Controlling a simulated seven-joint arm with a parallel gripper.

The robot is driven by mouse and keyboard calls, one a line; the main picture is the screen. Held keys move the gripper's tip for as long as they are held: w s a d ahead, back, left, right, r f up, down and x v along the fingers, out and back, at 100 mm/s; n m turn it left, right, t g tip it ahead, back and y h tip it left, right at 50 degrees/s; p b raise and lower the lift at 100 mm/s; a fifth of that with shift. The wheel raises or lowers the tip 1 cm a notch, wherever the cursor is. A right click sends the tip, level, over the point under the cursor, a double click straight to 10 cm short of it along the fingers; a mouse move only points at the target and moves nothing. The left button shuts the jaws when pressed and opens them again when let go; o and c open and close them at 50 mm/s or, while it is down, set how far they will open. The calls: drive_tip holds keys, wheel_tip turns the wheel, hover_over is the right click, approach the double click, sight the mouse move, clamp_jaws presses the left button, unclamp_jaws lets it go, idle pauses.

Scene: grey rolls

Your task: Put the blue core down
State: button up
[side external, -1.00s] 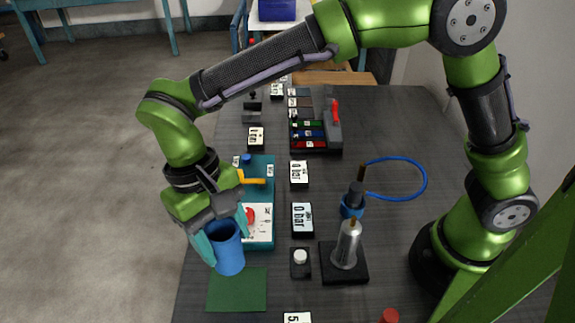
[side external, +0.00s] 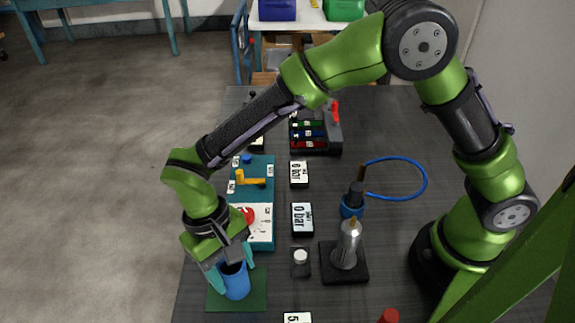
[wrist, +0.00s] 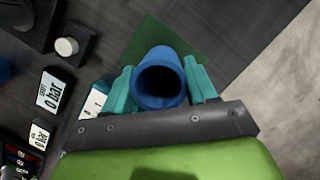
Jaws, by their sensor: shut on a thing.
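The blue core (side external: 236,284) is a hollow blue cylinder, standing about upright over the dark green mat (side external: 222,303). My gripper (side external: 233,275) is shut on it, with one teal finger on each side. In the wrist view the blue core (wrist: 159,80) shows its dark open end between the fingers of my gripper (wrist: 160,88). The green mat (wrist: 165,38) lies behind and below it there. I cannot tell whether the core's lower end touches the mat.
A teal and white panel (side external: 262,226) with a red knob is just behind the mat. A "0 bar" display (side external: 302,217), a white button (side external: 300,257) and a silver cylinder on a black base (side external: 347,249) stand to the right. Bare floor is left of the table edge.

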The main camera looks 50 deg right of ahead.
drive_tip(key=shift+f, duration=0.15)
drive_tip(key=o, duration=0.8)
drive_tip(key=shift+o, duration=0.2)
drive_tip(key=v, duration=1.2)
drive_tip(key=d+r+m+t+y, duration=0.1)
drive_tip(key=d+r+t, duration=0.1)
drive_tip(key=d+r, duration=0.35)
drive_tip(key=d+r+t+y, duration=0.1)
drive_tip(key=d+r, duration=0.1)
drive_tip(key=d, duration=0.6)
drive_tip(key=s+d+m+t, duration=0.1)
drive_tip(key=s+d+t, duration=0.2)
drive_tip(key=d, duration=0.4)
drive_tip(key=s+d+m+t, duration=0.2)
drive_tip(key=s+d+t, duration=0.2)
drive_tip(key=d, duration=0.4)
drive_tip(key=shift+s+d+r, duration=0.25)
drive_tip(key=shift+r, duration=0.1)
